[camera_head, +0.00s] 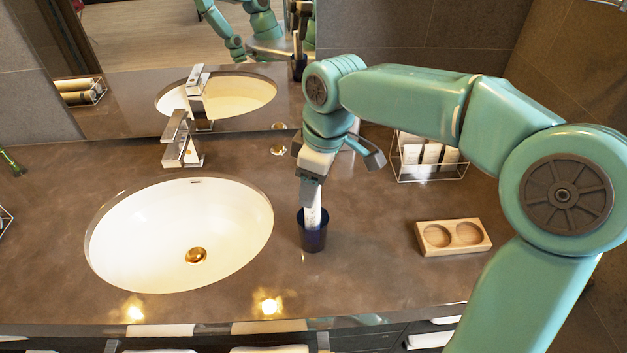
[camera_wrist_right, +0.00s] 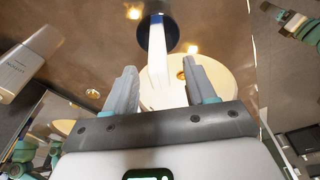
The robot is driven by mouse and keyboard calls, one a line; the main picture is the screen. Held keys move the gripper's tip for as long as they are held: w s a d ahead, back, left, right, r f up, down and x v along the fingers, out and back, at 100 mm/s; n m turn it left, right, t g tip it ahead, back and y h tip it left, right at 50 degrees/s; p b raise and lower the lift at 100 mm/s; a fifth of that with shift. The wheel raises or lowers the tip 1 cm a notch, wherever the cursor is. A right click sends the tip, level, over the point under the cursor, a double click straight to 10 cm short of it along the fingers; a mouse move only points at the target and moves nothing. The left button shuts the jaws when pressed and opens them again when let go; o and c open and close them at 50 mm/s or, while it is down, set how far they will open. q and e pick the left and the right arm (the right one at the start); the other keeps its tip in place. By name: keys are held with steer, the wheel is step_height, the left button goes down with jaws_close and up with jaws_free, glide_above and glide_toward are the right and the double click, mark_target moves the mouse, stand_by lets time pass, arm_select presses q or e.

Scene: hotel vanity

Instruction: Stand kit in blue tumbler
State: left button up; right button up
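The blue tumbler (camera_head: 313,238) stands upright on the counter, just right of the sink. The kit (camera_head: 313,213), a slim white packet, stands in it with its upper part above the rim. In the wrist view the kit (camera_wrist_right: 158,62) runs down, blue end first, into the dark tumbler (camera_wrist_right: 172,36). My right gripper (camera_head: 340,172) is over the kit's upper end. In the wrist view its two fingers (camera_wrist_right: 160,90) are wide apart, with the kit between them and gaps on both sides.
The sink (camera_head: 180,235) with its chrome faucet (camera_head: 181,142) lies left of the tumbler. A wire rack of white boxes (camera_head: 428,176) stands behind right. A wooden two-hollow tray (camera_head: 454,238) lies to the right. A mirror (camera_head: 120,40) backs the counter. Counter around the tumbler is clear.

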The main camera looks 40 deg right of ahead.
step_height(320, 180, up, 16)
steer(key=s+d+p, duration=0.1)
steer(key=s+p, duration=0.1)
steer(key=shift+d, duration=0.25)
steer(key=shift+r, duration=0.1)
stand_by(0.7)
